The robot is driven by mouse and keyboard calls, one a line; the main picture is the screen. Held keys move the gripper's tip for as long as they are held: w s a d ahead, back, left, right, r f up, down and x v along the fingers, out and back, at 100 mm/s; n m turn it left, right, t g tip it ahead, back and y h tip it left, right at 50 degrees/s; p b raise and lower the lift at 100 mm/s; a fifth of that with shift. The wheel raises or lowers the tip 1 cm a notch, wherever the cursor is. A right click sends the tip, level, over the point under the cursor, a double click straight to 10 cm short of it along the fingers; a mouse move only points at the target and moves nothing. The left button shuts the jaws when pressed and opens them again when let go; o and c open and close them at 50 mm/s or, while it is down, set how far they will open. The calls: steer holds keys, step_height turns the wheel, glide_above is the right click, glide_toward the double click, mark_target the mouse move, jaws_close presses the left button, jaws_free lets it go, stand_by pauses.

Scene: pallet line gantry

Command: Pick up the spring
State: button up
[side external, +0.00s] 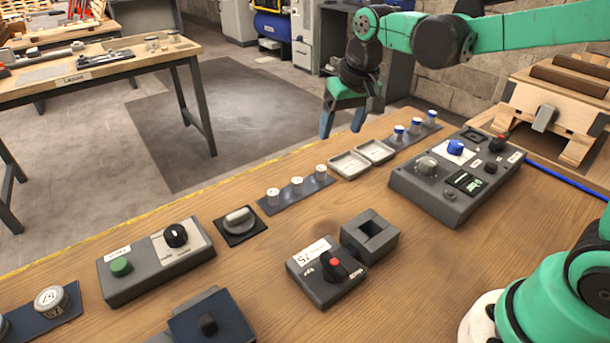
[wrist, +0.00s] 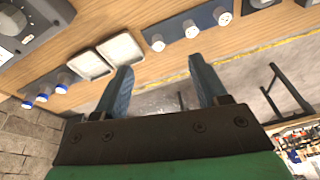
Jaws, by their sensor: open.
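I cannot make out a spring in either view. My gripper (side external: 342,123) is open and empty, fingers pointing down, above the far edge of the wooden bench. In the wrist view its two fingers (wrist: 160,68) stand apart with nothing between them. Two shallow pale trays (side external: 350,166) lie on the bench below and near it, and look empty; they also show in the wrist view (wrist: 121,48). Several small white-topped cylinders (side external: 297,184) stand on a dark strip left of the trays. Blue-and-white cylinders (side external: 399,132) stand on another strip to their right.
A large grey control box (side external: 440,196) with knobs stands at right. A grey open block (side external: 371,237) and a box with a red-topped knob (side external: 328,273) are in the middle. A box with a green button (side external: 120,267) is at left. Bare bench lies between them.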

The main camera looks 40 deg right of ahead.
mark_target(321, 168)
steer(key=w+f+g, duration=0.1)
steer(key=w+f, duration=0.1)
steer(key=w+d+f+m+g, duration=0.1)
steer(key=w+f, duration=0.1)
steer(key=f, duration=0.1)
steer(key=w+f, duration=0.2)
steer(key=shift+w+d+f+m+g, duration=0.15)
steer(key=shift+d+m+g, duration=0.15)
steer(key=shift+g, duration=0.1)
steer(key=shift+w+f, duration=0.15)
steer(key=shift+f, duration=3.05)
jaws_close()
